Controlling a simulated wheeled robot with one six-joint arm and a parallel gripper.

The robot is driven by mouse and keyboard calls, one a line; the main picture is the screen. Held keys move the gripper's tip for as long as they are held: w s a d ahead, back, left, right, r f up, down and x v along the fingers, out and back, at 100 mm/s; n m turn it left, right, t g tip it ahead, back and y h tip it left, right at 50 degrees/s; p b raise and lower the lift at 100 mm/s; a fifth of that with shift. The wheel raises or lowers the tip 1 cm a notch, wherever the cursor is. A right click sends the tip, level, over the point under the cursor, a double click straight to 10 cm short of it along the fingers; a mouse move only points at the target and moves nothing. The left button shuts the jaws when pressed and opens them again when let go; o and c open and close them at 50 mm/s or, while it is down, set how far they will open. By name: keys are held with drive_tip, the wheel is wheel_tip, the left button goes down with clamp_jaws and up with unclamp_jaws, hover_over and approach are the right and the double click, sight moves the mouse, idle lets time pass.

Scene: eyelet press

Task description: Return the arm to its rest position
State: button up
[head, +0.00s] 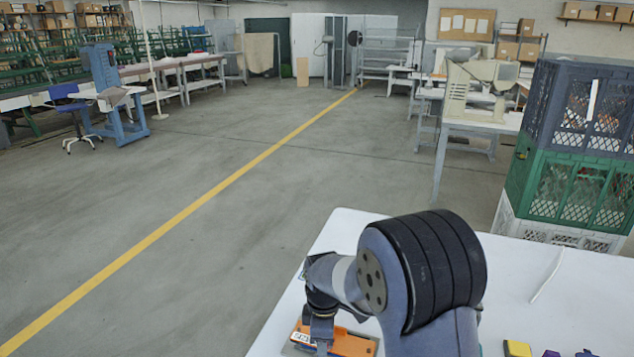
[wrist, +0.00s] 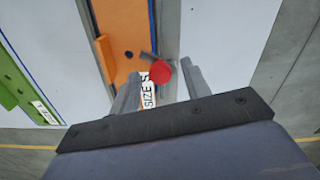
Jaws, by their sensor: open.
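My gripper (wrist: 160,72) is open, with its two grey fingers apart in the wrist view. A red round knob (wrist: 160,71) shows between the fingertips; I cannot tell its distance from them. Beyond it is an orange block (wrist: 122,45) with a white label (wrist: 148,92) reading "SIZE". In the head view my arm reaches down over the white table (head: 340,230), above the orange block (head: 352,344) at the near edge. The fingers are mostly hidden there by my arm.
A green part (wrist: 22,88) lies left in the wrist view. Yellow (head: 517,348), purple and blue pieces and a white strip (head: 547,275) lie on the table's right. Stacked crates (head: 570,185) stand behind it. Open floor (head: 190,265) with a yellow line lies left.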

drive_tip(key=shift+r, duration=0.1)
idle(0.5)
wheel_tip(320, 180, up, 11)
wheel_tip(320, 180, down, 11)
drive_tip(key=shift+r, duration=0.15)
drive_tip(key=shift+f, duration=0.25)
drive_tip(key=m, duration=0.5)
drive_tip(key=shift+s+d+m+p, duration=0.2)
drive_tip(key=shift+s+m+p, duration=0.1)
drive_tip(key=shift+s+p, duration=0.1)
drive_tip(key=m, duration=0.3)
drive_tip(key=s+m+p, duration=0.1)
drive_tip(key=m, duration=0.2)
wheel_tip(320, 180, up, 11)
drive_tip(key=shift+b, duration=0.3)
